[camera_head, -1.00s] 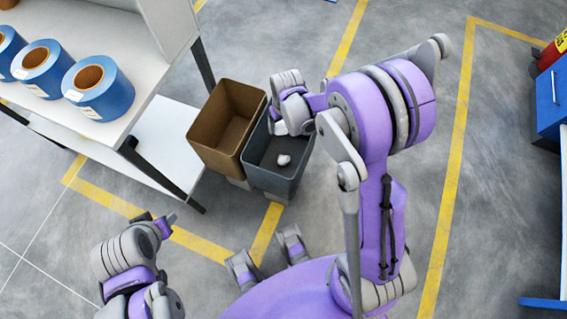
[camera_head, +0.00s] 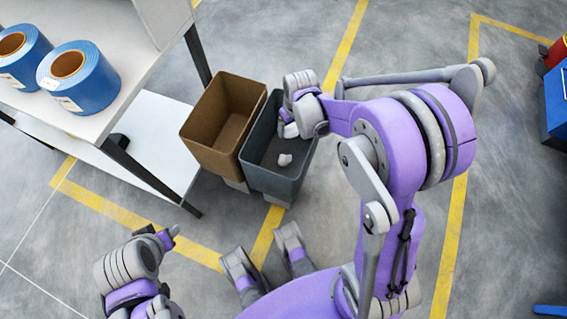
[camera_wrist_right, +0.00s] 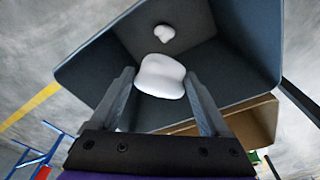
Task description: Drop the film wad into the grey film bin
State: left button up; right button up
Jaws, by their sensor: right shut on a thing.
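The grey film bin (camera_head: 277,185) stands on the floor, right against a brown bin. My right gripper (camera_wrist_right: 160,80) is over the grey bin and shut on a white film wad (camera_wrist_right: 160,78), which sits between its fingers. The held wad also shows as a white patch below the gripper in the head view (camera_head: 289,130). A smaller white piece (camera_wrist_right: 160,34) lies inside the grey bin, apart from the held wad; the head view shows it too (camera_head: 285,160). My left gripper (camera_head: 168,236) is at the lower left, away from the bins; its fingers are too small to read.
The brown bin (camera_head: 205,142) touches the grey bin's left side and looks empty. A white shelf unit (camera_head: 150,50) with blue rolls (camera_head: 80,77) stands at the left. A blue cabinet (camera_head: 556,98) is at the right edge. Yellow lines (camera_head: 452,200) mark the open floor.

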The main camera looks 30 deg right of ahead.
jog(key=o, duration=1.2)
jog(key=shift+c, duration=0.2)
pick_arm(q)
notch_tip(320, 180, up, 3)
jog(key=p, duration=0.2)
jog(key=shift+p, duration=0.4)
pick_arm(e)
notch_tip(320, 180, up, 11)
jog(key=s, duration=0.1)
jog(key=shift+s, duration=0.2)
jog(key=shift+f, duration=0.1)
jog(key=s+a+r+m+t, duration=0.15)
jog(key=s+a, duration=0.25)
jog(key=s, duration=0.4)
jog(key=s+a+r+n+t, duration=0.1)
jog(key=s+a+t, duration=0.15)
jog(key=s, duration=0.55)
pick_arm(q)
notch_tip(320, 180, up, 14)
jog(key=w+p, duration=0.2)
jog(key=p, duration=1)
jog(key=shift+f+t, duration=0.2)
jog(key=shift+t, duration=0.2)
pick_arm(e)
notch_tip(320, 180, up, 14)
jog(key=w, duration=0.2)
jog(key=shift+w+a, duration=0.2)
jog(key=shift+w, duration=0.05)
